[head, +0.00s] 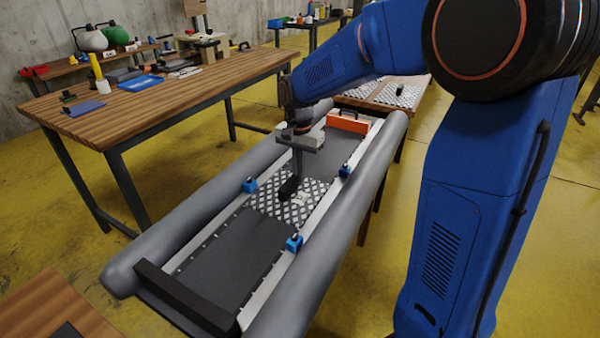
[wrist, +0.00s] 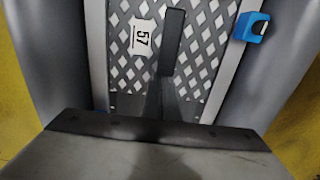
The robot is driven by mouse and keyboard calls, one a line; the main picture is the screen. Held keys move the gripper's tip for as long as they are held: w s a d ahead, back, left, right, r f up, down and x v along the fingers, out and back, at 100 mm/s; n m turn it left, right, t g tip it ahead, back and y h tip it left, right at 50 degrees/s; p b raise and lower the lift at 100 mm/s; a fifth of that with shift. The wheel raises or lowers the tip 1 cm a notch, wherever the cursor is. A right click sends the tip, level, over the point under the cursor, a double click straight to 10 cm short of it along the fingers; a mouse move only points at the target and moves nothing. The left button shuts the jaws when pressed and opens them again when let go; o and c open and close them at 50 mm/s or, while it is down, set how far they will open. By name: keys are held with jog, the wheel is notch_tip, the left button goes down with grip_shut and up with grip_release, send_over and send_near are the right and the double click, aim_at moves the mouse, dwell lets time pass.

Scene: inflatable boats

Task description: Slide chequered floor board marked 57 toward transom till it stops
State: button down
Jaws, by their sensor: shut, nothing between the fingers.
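The chequered floor board (head: 268,203) lies flat between the boat's side rails. My gripper (head: 292,180) points down over this board, shut and empty. A black cross board (head: 187,297) closes the boat's near end, and an orange panel (head: 347,123) stands at the far end; I cannot tell for certain which is the transom.
Grey inflatable tubes (head: 190,233) flank the floor. Blue clamps (head: 250,184) sit along the rails, one close by in the wrist view (wrist: 250,27). A plain dark board (head: 232,258) lies nearer the black end. A wooden workbench (head: 150,105) stands at left.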

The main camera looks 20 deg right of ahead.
jog(key=s+a, duration=2)
jog(key=shift+s+a, duration=0.2)
jog(key=w+d, duration=0.2)
jog(key=shift+w+d, duration=0.35)
jog(key=shift+w, duration=0.05)
notch_tip(320, 180, up, 10)
jog(key=shift+d, duration=0.25)
